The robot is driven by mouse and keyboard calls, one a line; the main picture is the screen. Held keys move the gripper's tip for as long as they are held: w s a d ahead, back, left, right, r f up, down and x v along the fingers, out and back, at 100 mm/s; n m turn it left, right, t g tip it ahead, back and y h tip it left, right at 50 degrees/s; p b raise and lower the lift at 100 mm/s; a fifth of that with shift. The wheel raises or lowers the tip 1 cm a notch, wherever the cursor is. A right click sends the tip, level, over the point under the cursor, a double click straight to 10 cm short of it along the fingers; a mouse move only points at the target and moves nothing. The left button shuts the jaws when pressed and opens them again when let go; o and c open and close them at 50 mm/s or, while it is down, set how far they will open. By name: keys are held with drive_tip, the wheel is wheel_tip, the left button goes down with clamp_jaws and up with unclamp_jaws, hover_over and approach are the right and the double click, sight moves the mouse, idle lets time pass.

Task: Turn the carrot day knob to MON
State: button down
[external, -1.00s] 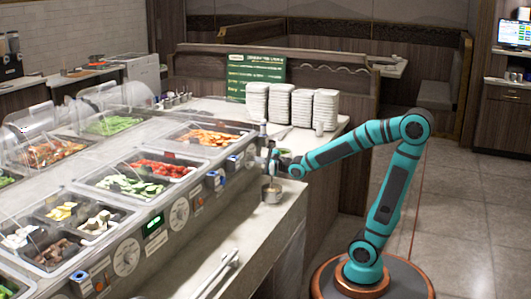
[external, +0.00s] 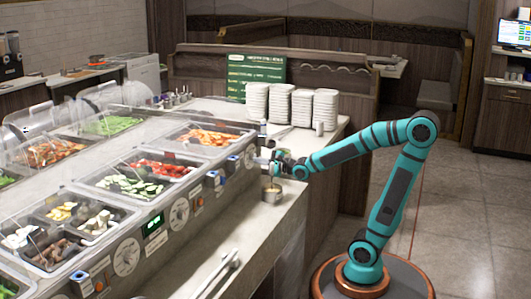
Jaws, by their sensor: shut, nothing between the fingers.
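The carrot tray (external: 212,136) is the far food tray on the sloped counter. A pale round dial (external: 250,157) on the front panel beneath it appears to be the carrot day knob. It is small and partly covered by my gripper, so its pointer and day marks cannot be read. My gripper (external: 268,166) is shut and empty, close to the front panel just right of this dial. I cannot tell whether it touches the dial.
A small metal cup (external: 272,194) stands on the ledge just below my gripper. Tongs (external: 222,273) lie on the front ledge. White plate stacks (external: 302,107) stand behind.

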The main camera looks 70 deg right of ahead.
drive_tip(key=shift+s, duration=1.95)
drive_tip(key=shift+r, duration=0.1)
drive_tip(key=s+a+r+n, duration=0.2)
drive_tip(key=s+r+n, duration=1.2)
drive_tip(key=n, duration=0.5)
drive_tip(key=m, duration=1.9)
approach(253, 157)
drive_tip(key=r, duration=0.1)
drive_tip(key=shift+w+a+r, duration=0.1)
drive_tip(key=shift+w+a, duration=0.05)
drive_tip(key=shift+w, duration=1.1)
drive_tip(key=shift+w+a+f, duration=0.1)
drive_tip(key=shift+w+a, duration=0.1)
drive_tip(key=shift+w, duration=1.1)
drive_tip(key=shift+w+a+r, duration=0.1)
drive_tip(key=shift+w+a, duration=0.05)
drive_tip(key=shift+w, duration=1.1)
drive_tip(key=shift+d, duration=0.2)
